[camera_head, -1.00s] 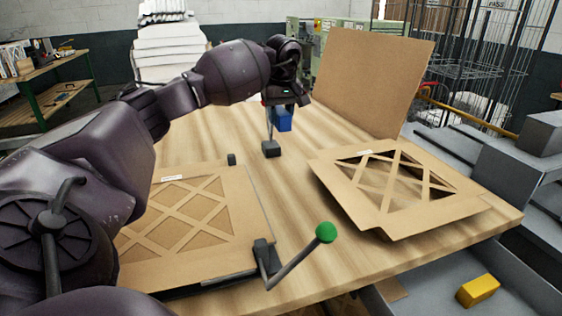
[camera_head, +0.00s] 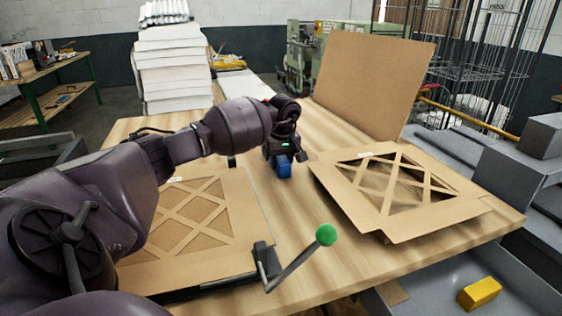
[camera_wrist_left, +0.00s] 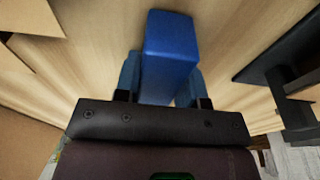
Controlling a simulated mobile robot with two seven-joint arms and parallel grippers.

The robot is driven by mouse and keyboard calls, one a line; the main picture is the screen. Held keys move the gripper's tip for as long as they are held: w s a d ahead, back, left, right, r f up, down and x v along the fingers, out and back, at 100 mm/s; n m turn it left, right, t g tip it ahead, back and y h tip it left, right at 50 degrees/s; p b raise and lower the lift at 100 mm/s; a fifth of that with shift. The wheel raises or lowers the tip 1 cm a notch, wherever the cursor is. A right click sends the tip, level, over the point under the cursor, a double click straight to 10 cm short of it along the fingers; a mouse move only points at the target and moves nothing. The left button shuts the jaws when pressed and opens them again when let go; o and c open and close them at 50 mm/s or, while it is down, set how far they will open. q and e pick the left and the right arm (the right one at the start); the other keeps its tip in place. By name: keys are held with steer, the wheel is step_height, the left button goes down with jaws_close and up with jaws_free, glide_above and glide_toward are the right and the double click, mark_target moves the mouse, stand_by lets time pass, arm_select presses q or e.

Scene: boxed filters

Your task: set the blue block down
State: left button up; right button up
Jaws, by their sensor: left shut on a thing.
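The blue block (camera_head: 284,167) is at the tip of my left gripper (camera_head: 282,160), over the wooden table between the two cardboard frames. In the left wrist view the blue block (camera_wrist_left: 170,50) sits between the two fingers of the left gripper (camera_wrist_left: 160,82), which is shut on it. The block is at or close to the tabletop; I cannot tell whether it touches. My right gripper is not in view.
A cardboard lattice frame (camera_head: 207,215) lies on the left of the table (camera_head: 310,262), with a green-knobbed lever (camera_head: 326,235) at its front right. Another cardboard frame (camera_head: 350,192) with an upright lid (camera_head: 372,80) is on the right. A yellow block (camera_head: 479,293) lies lower right.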

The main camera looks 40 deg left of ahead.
mark_target(283, 161)
arm_select(q)
steer(key=shift+f, duration=0.1)
steer(key=o, duration=1)
steer(key=shift+c, duration=0.2)
step_height(283, 161, up, 12)
steer(key=d, duration=0.1)
steer(key=shift+s+d, duration=0.3)
steer(key=shift+s, duration=0.15)
